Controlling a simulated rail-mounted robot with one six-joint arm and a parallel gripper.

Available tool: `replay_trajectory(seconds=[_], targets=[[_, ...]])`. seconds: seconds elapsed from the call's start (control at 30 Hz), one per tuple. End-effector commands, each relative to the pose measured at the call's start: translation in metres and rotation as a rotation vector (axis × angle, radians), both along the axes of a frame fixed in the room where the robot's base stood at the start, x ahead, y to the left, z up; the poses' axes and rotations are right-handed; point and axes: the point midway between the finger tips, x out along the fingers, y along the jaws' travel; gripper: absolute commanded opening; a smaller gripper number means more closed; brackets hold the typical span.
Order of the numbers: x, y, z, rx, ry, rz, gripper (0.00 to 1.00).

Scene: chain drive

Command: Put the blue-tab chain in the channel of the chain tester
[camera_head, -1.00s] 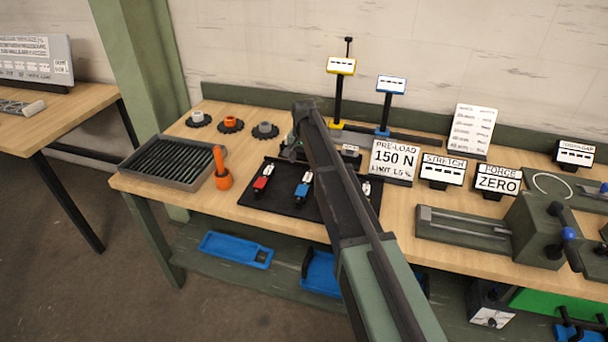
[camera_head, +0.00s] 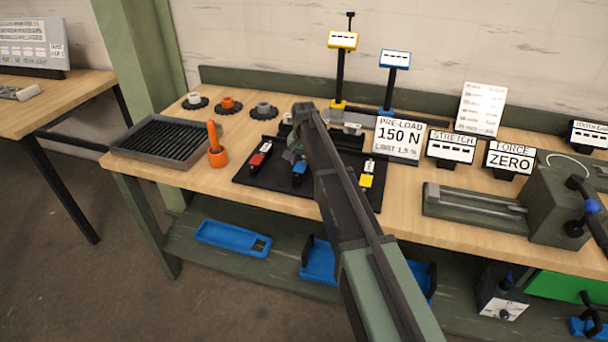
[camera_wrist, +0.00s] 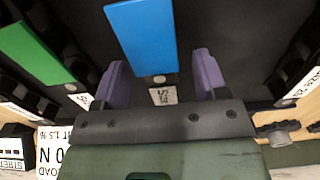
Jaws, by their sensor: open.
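The blue-tab chain (camera_head: 299,168) lies on a black mat on the bench, partly hidden by my gripper in the head view. Its blue tab (camera_wrist: 143,35) fills the upper middle of the wrist view, with a small white label below it. My gripper (camera_wrist: 162,70) is open, its two purple fingers to either side of the tab's near end. I cannot tell the height between them. What looks like the chain tester (camera_head: 555,200), a green-grey block with a long channel bed (camera_head: 470,208), stands at the right; the channel looks empty.
Red-tab (camera_head: 260,153) and yellow-tab (camera_head: 366,180) chains flank the blue one; a green tab (camera_wrist: 35,50) shows in the wrist view. A grey tray (camera_head: 158,145) and orange-handled tool (camera_head: 217,145) stand left. Blue and yellow posts and signs stand behind.

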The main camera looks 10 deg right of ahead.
Motion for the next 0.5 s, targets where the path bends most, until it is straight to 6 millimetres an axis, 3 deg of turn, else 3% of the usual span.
replay_trajectory(seconds=[0.17,0.5], targets=[[0.0000,-0.0001,0.0022,0.000,0.000,0.000,0.64],[-0.0001,-0.0002,0.0023,0.000,0.000,0.000,0.12]])
